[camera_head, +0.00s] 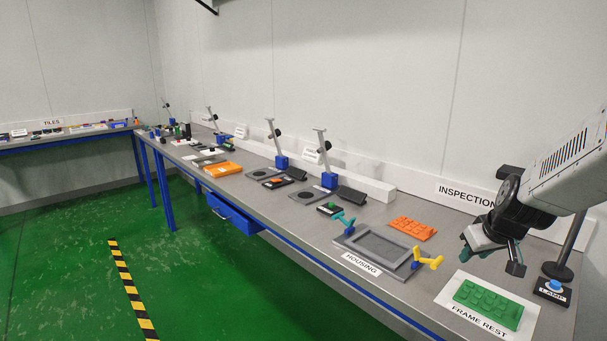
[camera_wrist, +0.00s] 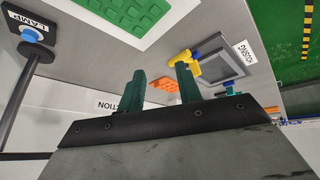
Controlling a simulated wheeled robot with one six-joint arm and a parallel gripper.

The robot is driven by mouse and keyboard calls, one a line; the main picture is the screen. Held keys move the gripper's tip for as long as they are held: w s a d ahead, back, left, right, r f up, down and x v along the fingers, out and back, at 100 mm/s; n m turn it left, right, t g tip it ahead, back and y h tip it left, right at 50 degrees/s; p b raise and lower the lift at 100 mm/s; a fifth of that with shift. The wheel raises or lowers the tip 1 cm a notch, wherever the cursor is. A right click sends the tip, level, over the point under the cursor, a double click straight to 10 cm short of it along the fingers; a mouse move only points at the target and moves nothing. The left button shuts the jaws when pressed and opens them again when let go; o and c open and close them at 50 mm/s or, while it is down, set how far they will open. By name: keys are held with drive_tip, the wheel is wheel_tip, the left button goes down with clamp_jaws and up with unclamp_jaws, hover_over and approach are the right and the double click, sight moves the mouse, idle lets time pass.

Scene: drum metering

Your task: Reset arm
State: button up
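My gripper (camera_head: 490,256) hangs at the right of the head view, above the bench and behind the green studded plate (camera_head: 488,304). That plate lies on the white FRAME REST card (camera_head: 449,297). In the wrist view my gripper (camera_wrist: 160,80) shows two dark green fingers standing apart with nothing between them. The green plate also shows at the top of the wrist view (camera_wrist: 128,12), clear of the fingers. An orange studded plate (camera_head: 410,228) lies on the bench behind the grey HOUSING frame (camera_head: 377,262).
A lamp button box (camera_head: 552,290) and a dark post (camera_head: 573,243) stand right of my gripper. Yellow (camera_head: 427,259) and teal (camera_head: 343,222) clamps flank the housing. An INSPECTION sign (camera_head: 466,194) is behind. The bench (camera_head: 310,232) continues left with stands; the green floor is open.

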drive_tip(key=s+a+r+g, duration=0.1)
drive_tip(key=s+a, duration=0.3)
drive_tip(key=s, duration=0.5)
drive_tip(key=s+a+r+g, duration=0.2)
drive_tip(key=s+a+r, duration=0.2)
drive_tip(key=s, duration=0.6)
drive_tip(key=s+a+r+m+g, duration=0.1)
drive_tip(key=s+a+r, duration=0.2)
drive_tip(key=s, duration=0.7)
drive_tip(key=a, duration=0.2)
drive_tip(key=shift+a+r+g+y, duration=0.2)
drive_tip(key=shift+a+g+y, duration=0.1)
drive_tip(key=shift+a+y, duration=0.1)
drive_tip(key=shift+d, duration=0.15)
